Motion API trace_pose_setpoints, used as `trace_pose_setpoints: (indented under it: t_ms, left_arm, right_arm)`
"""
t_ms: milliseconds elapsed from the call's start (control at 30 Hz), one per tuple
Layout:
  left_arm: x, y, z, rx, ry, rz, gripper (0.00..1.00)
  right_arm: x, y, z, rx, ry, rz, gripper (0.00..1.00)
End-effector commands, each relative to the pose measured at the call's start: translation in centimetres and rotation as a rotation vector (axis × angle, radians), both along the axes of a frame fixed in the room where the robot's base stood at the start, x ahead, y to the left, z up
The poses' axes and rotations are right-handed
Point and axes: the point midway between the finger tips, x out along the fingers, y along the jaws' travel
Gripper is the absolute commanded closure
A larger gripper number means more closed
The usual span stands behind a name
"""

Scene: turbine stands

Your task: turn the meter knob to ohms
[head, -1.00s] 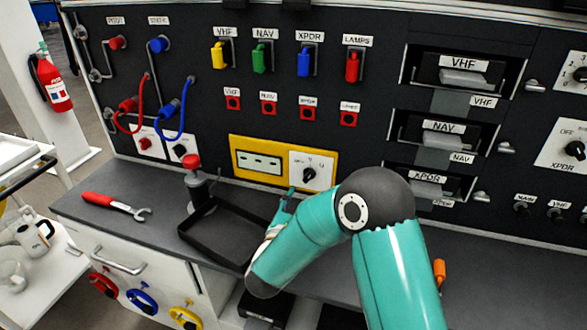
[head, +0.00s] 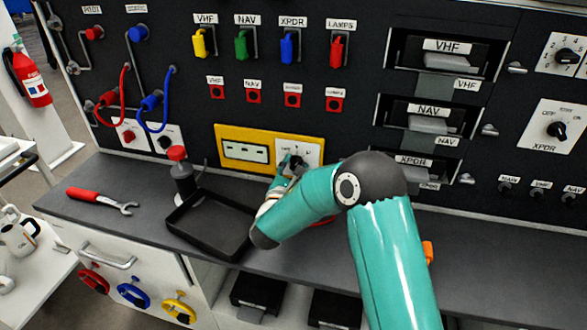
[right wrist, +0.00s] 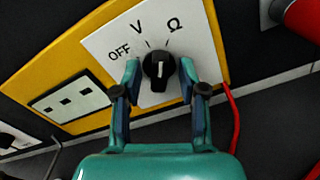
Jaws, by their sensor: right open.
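My right gripper (right wrist: 160,66) is open, with one finger on each side of the knob and small gaps showing. In the head view the right gripper (head: 288,168) partly covers the knob. My left gripper is not in view.
A black tray (head: 190,238), a red-capped bottle (head: 184,180) and a red-handled wrench (head: 100,200) are on the grey bench to the left. A red cable (right wrist: 234,118) hangs beside the right finger. Coloured switches and rack units fill the panel around the meter.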

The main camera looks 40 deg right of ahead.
Motion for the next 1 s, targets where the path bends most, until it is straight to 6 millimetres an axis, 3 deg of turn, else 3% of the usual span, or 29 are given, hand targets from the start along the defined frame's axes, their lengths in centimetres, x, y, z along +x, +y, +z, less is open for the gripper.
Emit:
trace_pose_setpoints:
  t_ms: [800,833,1000]
  left_arm:
    - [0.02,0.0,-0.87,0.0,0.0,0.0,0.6]
    - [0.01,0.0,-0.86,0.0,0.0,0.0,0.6]
    - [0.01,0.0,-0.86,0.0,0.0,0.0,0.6]
  right_arm:
    - [0.1,0.16,0.08,0.0,0.0,0.002,0.58]
    - [0.1,0.16,0.08,0.0,0.0,0.002,0.6]
    - [0.1,0.18,0.07,0.0,0.0,0.002,0.88]
